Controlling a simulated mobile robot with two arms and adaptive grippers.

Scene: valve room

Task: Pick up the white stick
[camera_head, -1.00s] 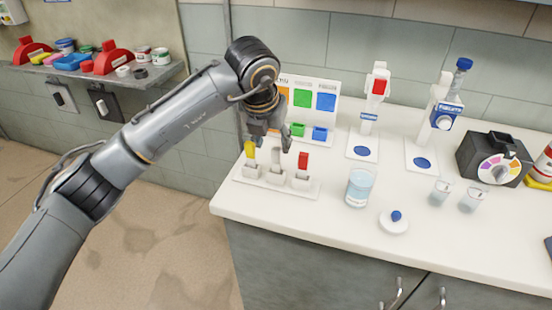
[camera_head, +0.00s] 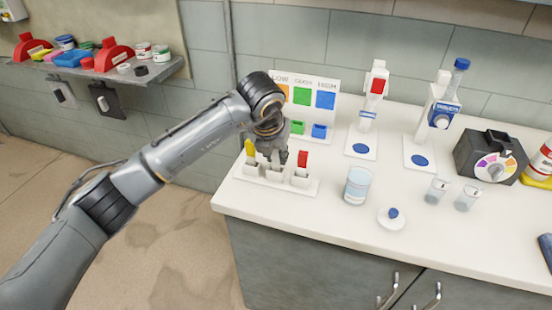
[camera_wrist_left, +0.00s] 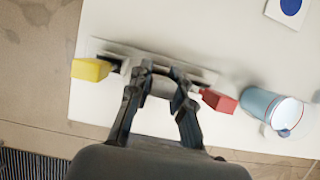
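A white rack (camera_head: 248,178) stands near the counter's left edge. A yellow stick (camera_head: 250,148) is in its left slot and a red stick (camera_head: 302,158) in its right slot. The middle slot, between them, is under my left gripper (camera_head: 273,160). The white stick is not clearly visible; the gripper covers that spot. In the left wrist view, my fingers (camera_wrist_left: 162,74) point down over the rack's middle, between the yellow stick (camera_wrist_left: 91,69) and the red stick (camera_wrist_left: 218,101). The fingertips are apart, with a pale gap between them. My right gripper is not in view.
A glass beaker (camera_head: 358,186) and a small white dish with a blue knob (camera_head: 393,216) stand to the right of the rack. A colour board (camera_head: 303,95) stands behind it. Stands, small cups and a dial box (camera_head: 490,158) are further right. The front counter strip is clear.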

